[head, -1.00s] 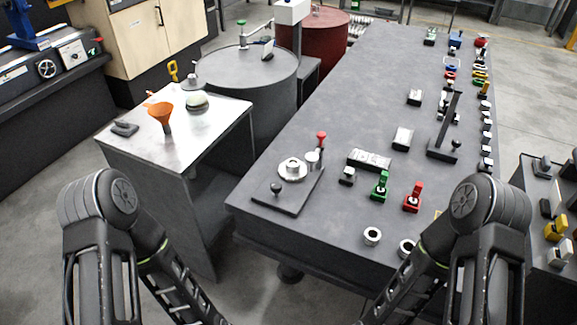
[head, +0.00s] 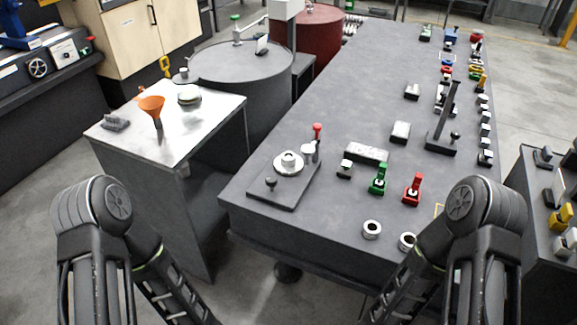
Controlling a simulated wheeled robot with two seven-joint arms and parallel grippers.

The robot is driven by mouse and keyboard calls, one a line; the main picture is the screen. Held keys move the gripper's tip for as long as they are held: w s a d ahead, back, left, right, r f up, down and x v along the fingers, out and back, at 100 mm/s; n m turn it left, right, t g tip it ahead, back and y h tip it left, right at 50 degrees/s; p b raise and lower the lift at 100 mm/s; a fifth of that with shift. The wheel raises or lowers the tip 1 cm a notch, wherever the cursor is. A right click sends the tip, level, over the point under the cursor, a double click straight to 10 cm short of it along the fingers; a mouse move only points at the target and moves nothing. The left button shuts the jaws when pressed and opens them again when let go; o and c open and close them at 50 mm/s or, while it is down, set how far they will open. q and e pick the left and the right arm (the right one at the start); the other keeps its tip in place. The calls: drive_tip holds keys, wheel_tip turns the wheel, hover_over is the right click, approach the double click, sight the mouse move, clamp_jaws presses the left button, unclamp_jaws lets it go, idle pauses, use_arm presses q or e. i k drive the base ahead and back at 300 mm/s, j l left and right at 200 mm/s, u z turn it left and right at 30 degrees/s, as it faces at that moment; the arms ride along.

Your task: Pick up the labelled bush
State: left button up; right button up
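Two silver ring-shaped bushes stand near the front edge of the long dark table (head: 330,215). The left bush (head: 372,230) is in clear view. The right bush (head: 407,242) sits close beside my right arm, which partly covers it. I cannot make out a label on either one. My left arm comes in at the lower left and my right arm at the lower right, in front of the table. Both grippers are below the frame, so their state is hidden.
A green clamp (head: 379,180) and a red clamp (head: 413,190) stand behind the bushes. A dark fixture plate (head: 270,194) lies at the table's left corner. A side table (head: 190,140) with an orange funnel (head: 152,108) stands left, before a grey barrel (head: 240,65).

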sight(286, 162)
drive_tip(key=i+j, duration=0.15)
drive_tip(key=j, duration=0.15)
drive_tip(key=i+j, duration=0.15)
drive_tip(key=j, duration=0.2)
drive_tip(key=i+j, duration=0.15)
drive_tip(key=j, duration=0.15)
drive_tip(key=i+j+z, duration=0.1)
drive_tip(key=j, duration=0.25)
drive_tip(key=i+j, duration=0.25)
drive_tip(key=z, duration=1.85)
